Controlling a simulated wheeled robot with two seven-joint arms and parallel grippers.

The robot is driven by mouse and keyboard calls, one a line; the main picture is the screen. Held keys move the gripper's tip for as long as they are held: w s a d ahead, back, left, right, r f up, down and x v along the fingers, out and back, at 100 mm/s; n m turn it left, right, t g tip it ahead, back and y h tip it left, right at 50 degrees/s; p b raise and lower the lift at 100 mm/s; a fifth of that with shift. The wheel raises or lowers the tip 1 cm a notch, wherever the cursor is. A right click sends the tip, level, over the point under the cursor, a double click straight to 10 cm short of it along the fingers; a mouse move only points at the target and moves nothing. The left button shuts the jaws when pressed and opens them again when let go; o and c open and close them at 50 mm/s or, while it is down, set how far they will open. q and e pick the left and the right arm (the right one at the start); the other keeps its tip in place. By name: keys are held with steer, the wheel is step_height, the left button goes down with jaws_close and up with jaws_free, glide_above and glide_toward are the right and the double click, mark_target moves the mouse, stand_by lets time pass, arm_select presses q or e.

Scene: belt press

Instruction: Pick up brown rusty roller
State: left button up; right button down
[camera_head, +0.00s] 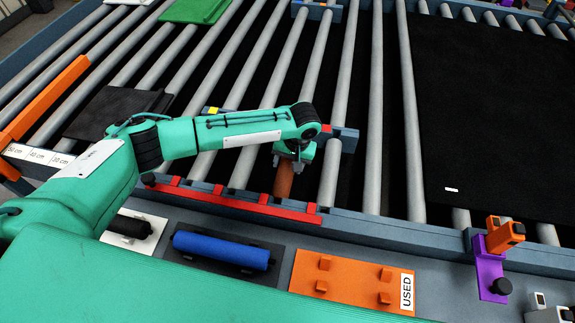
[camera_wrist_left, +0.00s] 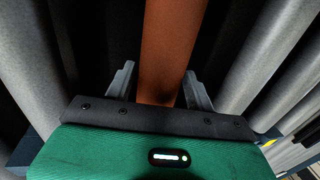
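The brown rusty roller (camera_head: 284,180) lies among the grey rollers of the conveyor, near its front rail. In the head view my left gripper (camera_head: 293,158) is over its far part and hides the rest. In the left wrist view the roller (camera_wrist_left: 170,45) runs between the two fingers of the left gripper (camera_wrist_left: 160,70). The fingers are apart, one on each side, with a visible gap on the left side; contact on the right side is hard to tell. My right gripper is not in view.
Red brackets (camera_head: 240,196) line the front rail. In front are a blue roller (camera_head: 221,250) on a dark holder, a black roller on a white holder (camera_head: 148,241) and an empty orange tray marked USED (camera_head: 345,281). A black mat (camera_head: 490,110) covers the right rollers.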

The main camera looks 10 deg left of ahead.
mark_target(288, 161)
arm_select(q)
steer(key=c, duration=1.1)
steer(key=shift+w+r, duration=0.1)
steer(key=shift+r+b, duration=0.3)
steer(key=shift+r, duration=0.55)
step_height(288, 161, up, 18)
steer(key=b, duration=0.4)
steer(key=shift+r, duration=0.15)
